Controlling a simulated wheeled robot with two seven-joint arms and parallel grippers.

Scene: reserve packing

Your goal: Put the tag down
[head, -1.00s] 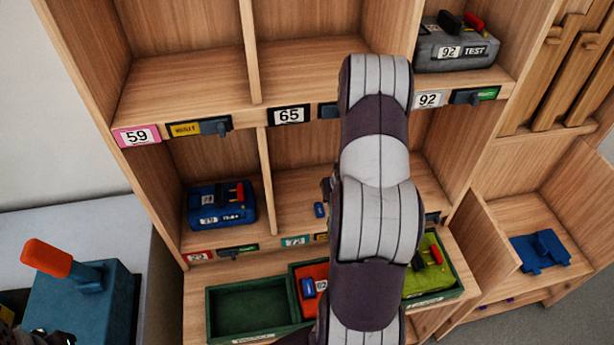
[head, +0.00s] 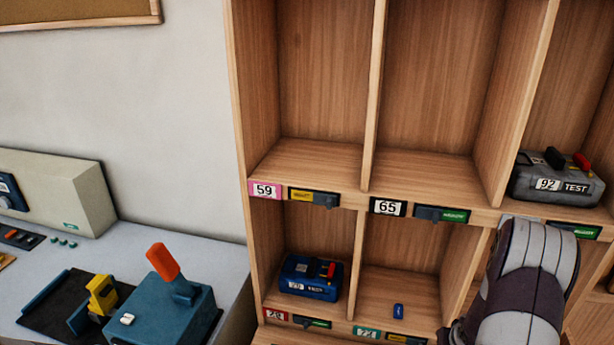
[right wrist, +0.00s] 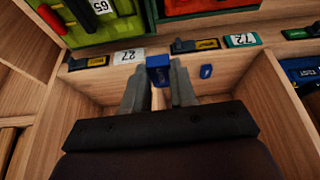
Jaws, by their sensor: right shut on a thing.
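My right gripper (right wrist: 158,88) is shut on a blue tag (right wrist: 158,70), which sits between its fingertips in the right wrist view. The held tag is close to the divider by the labels 27 (right wrist: 129,55) and 72 (right wrist: 242,40). Whether it touches the shelf I cannot tell. A second small blue tag (right wrist: 206,71) lies apart from the gripper on the floor of the compartment at label 72; it also shows in the head view (head: 398,311). The head view shows my right arm at the lower right, but not its gripper. My left gripper is out of view.
A blue case (head: 311,278) sits in the compartment left of the loose tag. A grey case (head: 555,180) marked 92 TEST stands on the upper shelf. Compartments 59 and 65 are empty. A teal box with an orange-handled lever (head: 165,263) stands on the left bench.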

